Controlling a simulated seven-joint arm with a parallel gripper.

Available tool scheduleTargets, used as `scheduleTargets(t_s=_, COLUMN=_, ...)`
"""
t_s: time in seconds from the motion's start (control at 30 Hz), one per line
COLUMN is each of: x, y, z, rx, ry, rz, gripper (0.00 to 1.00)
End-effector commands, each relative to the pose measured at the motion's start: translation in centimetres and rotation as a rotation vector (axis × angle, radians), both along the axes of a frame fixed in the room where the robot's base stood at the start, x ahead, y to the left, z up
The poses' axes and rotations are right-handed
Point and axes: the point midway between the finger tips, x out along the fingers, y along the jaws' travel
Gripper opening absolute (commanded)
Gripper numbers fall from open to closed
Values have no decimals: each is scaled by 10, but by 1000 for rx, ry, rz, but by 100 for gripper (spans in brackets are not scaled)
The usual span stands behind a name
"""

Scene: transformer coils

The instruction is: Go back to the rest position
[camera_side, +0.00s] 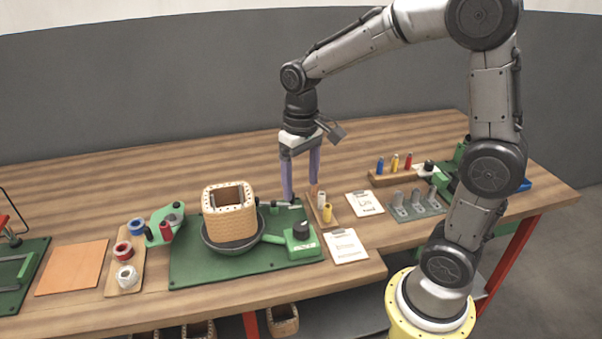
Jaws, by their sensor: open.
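My gripper (301,196) points straight down with two purple fingers apart. It is open and empty. Its tips are just above or behind the back right part of the green mat (185,268), near a small rack; the exact height cannot be told. A tan wound coil (229,222) with an open square middle stands upright in a dark round dish (233,246) on the mat, left of my gripper and apart from it.
A wooden rack (333,214) with white and yellow spools stands right of the fingers. White cards (345,247), grey metal brackets (417,207) and a rack of coloured pieces (384,179) lie further right. A spool board (112,281) and orange sheet (72,268) lie left. The back table strip is clear.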

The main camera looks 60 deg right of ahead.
Motion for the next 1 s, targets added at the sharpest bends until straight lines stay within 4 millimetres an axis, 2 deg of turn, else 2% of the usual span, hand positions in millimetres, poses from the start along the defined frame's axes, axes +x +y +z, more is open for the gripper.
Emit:
scheduleTargets(t_s=0.13, x=0, y=0, z=14, rx=-1, ry=-2, rz=0, gripper=80)
scheduleTargets(t_s=0.53, x=0, y=0, z=18, rx=0, ry=-1, rz=1, gripper=80)
scheduleTargets(t_s=0.67, x=-1, y=4, z=32, rx=-5, ry=-44, rz=12, gripper=80)
scheduleTargets(t_s=0.77, x=-14, y=10, z=53, rx=-12, ry=-111, rz=29, gripper=80)
scheduleTargets(t_s=0.9, x=-51, y=22, z=79, rx=-22, ry=-231, rz=70, gripper=80)
scheduleTargets(t_s=1.0, x=-81, y=29, z=88, rx=-30, ry=-317, rz=111, gripper=80)
